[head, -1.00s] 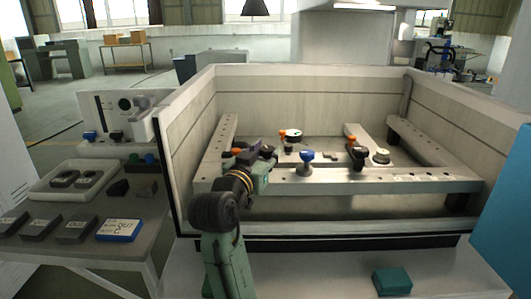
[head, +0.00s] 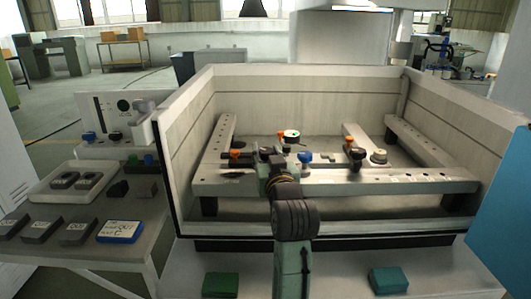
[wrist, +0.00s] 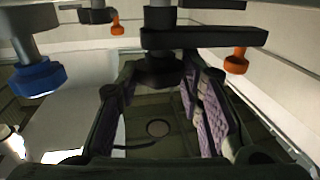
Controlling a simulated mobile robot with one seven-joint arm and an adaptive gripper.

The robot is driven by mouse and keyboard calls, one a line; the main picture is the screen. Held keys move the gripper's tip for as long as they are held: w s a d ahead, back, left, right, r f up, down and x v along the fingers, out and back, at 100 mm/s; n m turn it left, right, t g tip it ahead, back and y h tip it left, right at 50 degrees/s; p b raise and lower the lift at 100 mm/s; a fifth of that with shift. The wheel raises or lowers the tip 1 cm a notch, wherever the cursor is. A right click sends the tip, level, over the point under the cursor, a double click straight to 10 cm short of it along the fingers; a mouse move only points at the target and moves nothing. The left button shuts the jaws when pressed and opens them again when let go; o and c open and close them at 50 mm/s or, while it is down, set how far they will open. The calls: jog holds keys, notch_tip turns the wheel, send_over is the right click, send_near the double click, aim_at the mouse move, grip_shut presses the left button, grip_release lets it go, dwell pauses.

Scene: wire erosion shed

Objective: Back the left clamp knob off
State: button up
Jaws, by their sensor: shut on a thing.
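The left clamp (head: 262,150) stands on the rail frame (head: 410,180) in the tank. It has a dark bar with an orange-tipped screw (head: 236,153) on its left. In the wrist view its black knob (wrist: 158,73) hangs below the bar (wrist: 205,37), between the ends of my fingers. My gripper (head: 271,166) is at this clamp in the head view and hides much of it. The exact contact is dark and partly hidden.
A blue knob (head: 304,157) is just right of my gripper; it also shows in the wrist view (wrist: 38,78). The right clamp (head: 356,155) is farther right. Tank walls (head: 190,150) enclose the frame. A side table (head: 75,250) stands left.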

jog(key=shift+w+d+n+g+y+b, duration=0.1)
jog(key=shift+n+g+y+b, duration=0.25)
jog(key=shift+n+y, duration=0.55)
jog(key=shift+s+d+n+g+y+b, duration=0.15)
jog(key=shift+n+g+y, duration=0.35)
jog(key=shift+y, duration=0.65)
jog(key=shift+w+d+n+g+y+b, duration=0.1)
jog(key=shift+w+n+g+y+b, duration=0.2)
jog(key=shift+n+y, duration=0.6)
jog(key=shift+s+y, duration=0.15)
jog(key=shift+y, duration=0.1)
jog(key=o, duration=1.2)
jog(key=shift+a, duration=0.1)
jog(key=v, duration=1.2)
jog(key=shift+r, duration=0.1)
